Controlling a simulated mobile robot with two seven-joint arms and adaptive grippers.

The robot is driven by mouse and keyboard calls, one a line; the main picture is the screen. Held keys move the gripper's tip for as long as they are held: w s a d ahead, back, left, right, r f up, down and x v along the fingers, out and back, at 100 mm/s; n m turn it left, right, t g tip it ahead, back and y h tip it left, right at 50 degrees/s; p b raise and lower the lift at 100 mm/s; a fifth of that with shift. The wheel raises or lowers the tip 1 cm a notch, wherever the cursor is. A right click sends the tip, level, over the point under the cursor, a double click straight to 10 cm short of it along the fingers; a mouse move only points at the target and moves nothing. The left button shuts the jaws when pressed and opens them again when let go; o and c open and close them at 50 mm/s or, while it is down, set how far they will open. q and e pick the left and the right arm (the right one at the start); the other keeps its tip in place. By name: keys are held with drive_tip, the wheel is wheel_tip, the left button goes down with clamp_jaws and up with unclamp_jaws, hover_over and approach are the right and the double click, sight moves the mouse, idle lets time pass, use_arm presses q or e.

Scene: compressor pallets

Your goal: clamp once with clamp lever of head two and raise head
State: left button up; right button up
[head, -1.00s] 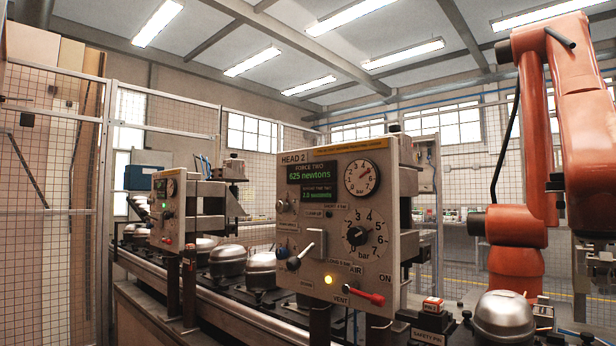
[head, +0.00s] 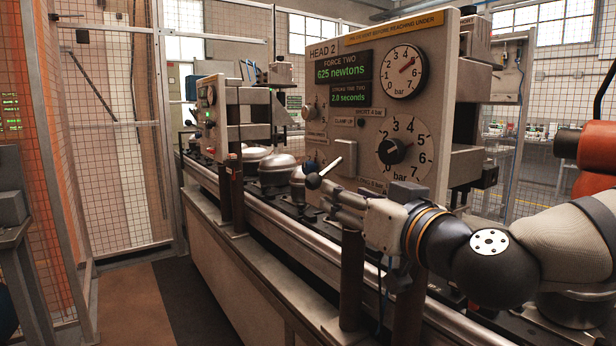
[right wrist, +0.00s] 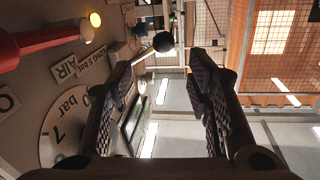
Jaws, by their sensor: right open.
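The head two panel (head: 350,100) is a beige box with a lit display reading 625 newtons and 2.0 seconds. My right gripper (head: 318,192) is at the knob, fingers pointing left along the panel face. In the right wrist view the open fingers (right wrist: 160,70) have the knob (right wrist: 163,42) in line with the gap, near the fingertips; contact cannot be told. My right arm hides the panel's lower part in the head view. My left gripper is not in view.
Floor in front of the conveyor (head: 120,300) is clear.

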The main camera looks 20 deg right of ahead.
sight(317, 187)
drive_tip(key=w, duration=0.3)
drive_tip(key=w+a+b, duration=0.1)
drive_tip(key=w, duration=0.3)
drive_tip(key=w+a, duration=0.1)
drive_tip(key=w, duration=0.2)
drive_tip(key=shift+w+a+f+b, duration=0.25)
drive_tip(key=shift+f+b, duration=0.05)
drive_tip(key=shift+f, duration=0.1)
drive_tip(key=shift+w+a+r, duration=0.1)
drive_tip(key=shift+w+r, duration=0.05)
drive_tip(key=shift+w, duration=0.2)
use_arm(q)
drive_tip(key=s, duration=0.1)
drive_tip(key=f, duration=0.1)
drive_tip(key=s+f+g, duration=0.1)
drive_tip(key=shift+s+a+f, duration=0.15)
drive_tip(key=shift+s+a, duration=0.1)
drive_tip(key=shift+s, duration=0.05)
use_arm(e)
drive_tip(key=shift+w+r, duration=0.1)
drive_tip(key=shift+r, duration=0.15)
